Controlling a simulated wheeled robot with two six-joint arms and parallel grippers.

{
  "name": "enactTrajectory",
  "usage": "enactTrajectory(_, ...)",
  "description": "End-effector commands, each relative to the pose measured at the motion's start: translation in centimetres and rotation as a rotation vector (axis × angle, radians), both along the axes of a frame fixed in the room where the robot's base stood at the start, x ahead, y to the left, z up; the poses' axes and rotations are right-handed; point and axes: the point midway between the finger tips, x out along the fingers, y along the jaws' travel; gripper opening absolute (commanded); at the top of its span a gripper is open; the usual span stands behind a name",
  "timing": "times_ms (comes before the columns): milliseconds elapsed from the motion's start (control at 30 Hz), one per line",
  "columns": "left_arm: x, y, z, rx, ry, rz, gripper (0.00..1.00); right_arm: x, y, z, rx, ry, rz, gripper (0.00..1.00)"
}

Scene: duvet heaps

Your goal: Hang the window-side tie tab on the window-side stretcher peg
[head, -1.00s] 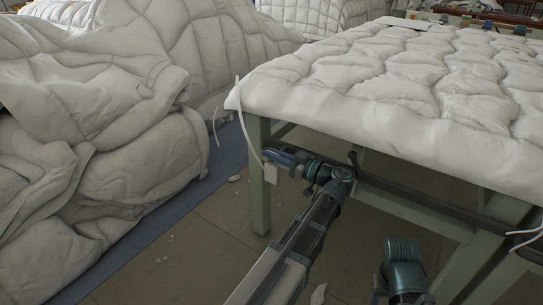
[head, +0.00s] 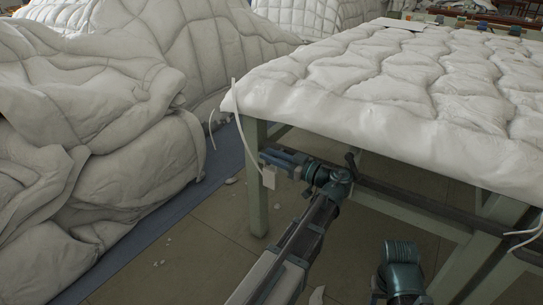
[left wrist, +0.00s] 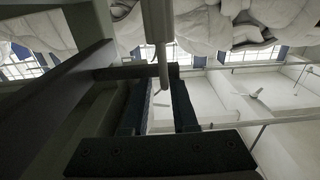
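The white tie tab (head: 269,178) hangs at the tip of my left gripper (head: 268,160), in front of the table's near left leg. Its white cord (head: 243,138) bows down from the quilt corner to it. My left gripper appears shut on the tab, its fingers pointing left. I cannot make out the window-side peg clearly; a dark upright knob (head: 352,160) stands at the stretcher (head: 400,192). My right gripper is not visible.
A quilted white duvet (head: 400,85) covers the table, whose green leg (head: 256,205) stands close to my left gripper. Big duvet heaps (head: 95,150) fill the left on a blue mat (head: 150,240). Another white cord (head: 524,234) shows at the right edge. Floor between is mostly free.

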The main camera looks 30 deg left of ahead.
Motion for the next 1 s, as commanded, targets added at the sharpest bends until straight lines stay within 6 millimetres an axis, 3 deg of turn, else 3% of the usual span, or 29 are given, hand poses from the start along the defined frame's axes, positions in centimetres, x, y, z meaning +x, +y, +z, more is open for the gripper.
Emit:
enactTrajectory(533, -0.7, -0.5, -0.6, -0.02, -0.001, 0.009, 0.45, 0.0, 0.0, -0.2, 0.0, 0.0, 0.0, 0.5)
enactTrajectory(1000, -0.9, -7.0, -0.2, -0.005, -0.002, 0.001, 0.45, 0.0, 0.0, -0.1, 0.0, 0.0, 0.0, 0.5)
